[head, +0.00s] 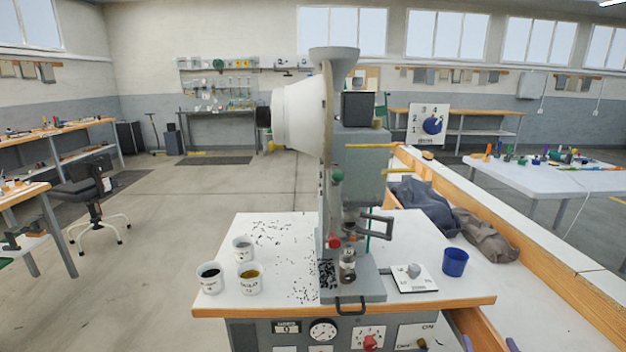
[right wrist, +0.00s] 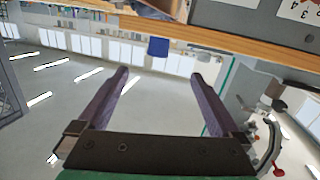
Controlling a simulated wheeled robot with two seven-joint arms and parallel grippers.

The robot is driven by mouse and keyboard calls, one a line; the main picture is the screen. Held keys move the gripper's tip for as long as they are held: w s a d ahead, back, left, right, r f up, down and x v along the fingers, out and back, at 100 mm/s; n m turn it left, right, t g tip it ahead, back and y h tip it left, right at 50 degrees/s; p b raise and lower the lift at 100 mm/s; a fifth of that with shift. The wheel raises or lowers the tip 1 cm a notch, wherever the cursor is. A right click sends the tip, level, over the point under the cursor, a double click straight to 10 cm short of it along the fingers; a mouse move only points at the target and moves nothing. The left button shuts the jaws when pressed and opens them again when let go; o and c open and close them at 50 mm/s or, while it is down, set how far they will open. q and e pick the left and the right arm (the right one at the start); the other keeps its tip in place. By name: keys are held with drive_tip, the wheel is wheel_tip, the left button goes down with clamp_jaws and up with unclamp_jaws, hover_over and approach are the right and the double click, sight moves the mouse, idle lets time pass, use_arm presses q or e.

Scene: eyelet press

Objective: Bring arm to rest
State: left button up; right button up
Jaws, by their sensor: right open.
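My right gripper (head: 490,344) shows only as two purple fingertips at the bottom edge of the head view, just off the right front of the press bench. In the right wrist view my right gripper (right wrist: 158,77) is open, with both purple fingers wide apart and nothing between them. Its fingers touch nothing that I can see. The rest of my right arm is out of the head view. My left gripper is in no view. The eyelet press (head: 358,165) stands upright on the bench, with a white round housing (head: 298,115) at its upper left.
The bench top (head: 285,225) bears several white cups (head: 250,283), scattered dark bits, a white scale (head: 413,279) and a blue cup (head: 455,262). The bench's wooden edge (right wrist: 230,38) crosses the top of the right wrist view. A wood-edged ledge (head: 520,225) runs along the right.

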drive_tip(key=s+a+f+n+g+y, duration=0.15)
drive_tip(key=a+f, duration=0.25)
drive_tip(key=f, duration=0.6)
drive_tip(key=s+a+f+g+y, duration=0.25)
drive_tip(key=a+f, duration=0.25)
drive_tip(key=f, duration=0.6)
drive_tip(key=s+a+f+g+y, duration=0.1)
drive_tip(key=s+a+f+g, duration=0.25)
drive_tip(key=f, duration=0.65)
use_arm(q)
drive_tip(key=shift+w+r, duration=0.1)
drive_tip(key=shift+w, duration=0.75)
use_arm(e)
drive_tip(key=s+f+n+g, duration=0.1)
drive_tip(key=s+f+g, duration=0.1)
drive_tip(key=s+f, duration=0.3)
drive_tip(key=s+a+f+n+g, duration=0.1)
drive_tip(key=s+f+g, duration=0.2)
drive_tip(key=s, duration=1)
drive_tip(key=s+f+n+g, duration=0.1)
drive_tip(key=s+f+g, duration=0.2)
drive_tip(key=s+f, duration=0.5)
drive_tip(key=shift+s+a+h, duration=0.3)
drive_tip(key=shift+s+a, duration=0.1)
drive_tip(key=shift+s, duration=0.5)
